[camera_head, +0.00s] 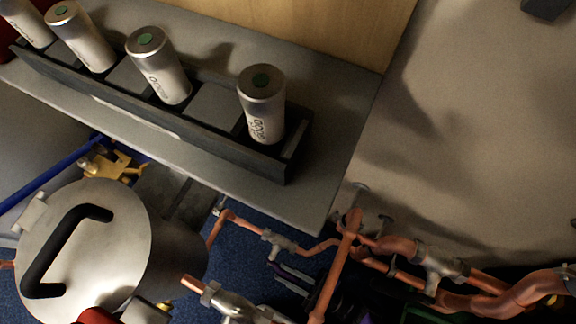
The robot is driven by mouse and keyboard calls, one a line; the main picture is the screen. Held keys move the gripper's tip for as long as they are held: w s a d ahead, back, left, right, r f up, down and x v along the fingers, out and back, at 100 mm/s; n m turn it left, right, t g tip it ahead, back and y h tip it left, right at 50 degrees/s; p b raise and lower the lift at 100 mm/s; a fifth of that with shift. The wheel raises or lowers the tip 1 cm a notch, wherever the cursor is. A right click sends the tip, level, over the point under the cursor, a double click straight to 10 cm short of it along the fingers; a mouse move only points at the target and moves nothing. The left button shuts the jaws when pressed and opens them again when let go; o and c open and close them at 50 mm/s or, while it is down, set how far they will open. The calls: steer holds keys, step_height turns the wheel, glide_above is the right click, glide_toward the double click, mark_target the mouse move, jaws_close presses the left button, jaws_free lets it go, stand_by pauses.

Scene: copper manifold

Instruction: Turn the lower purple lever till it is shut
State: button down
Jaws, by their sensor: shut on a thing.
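A small dark purple piece (294,272), which may be a purple lever, shows low in the middle of the head view. It sits just below a grey valve fitting (277,241) on a thin copper pipe. Grey bars lie right beside it, and I cannot tell what they are. More purple shows dimly in the shadow to its lower right. I cannot tell which is the lower lever or how far it is turned. I cannot make out my gripper in this view.
Copper pipes (334,270) and grey fittings (440,267) crowd the lower right. A silver vessel (120,225) with a black handle stands at lower left. A dark rack (297,150) with several silver cans stands on a grey shelf (345,120) above.

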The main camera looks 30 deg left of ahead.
steer(key=shift+w+d, duration=0.15)
steer(key=c, duration=1.3)
jaws_free()
steer(key=shift+c, duration=0.2)
steer(key=shift+r, duration=0.1)
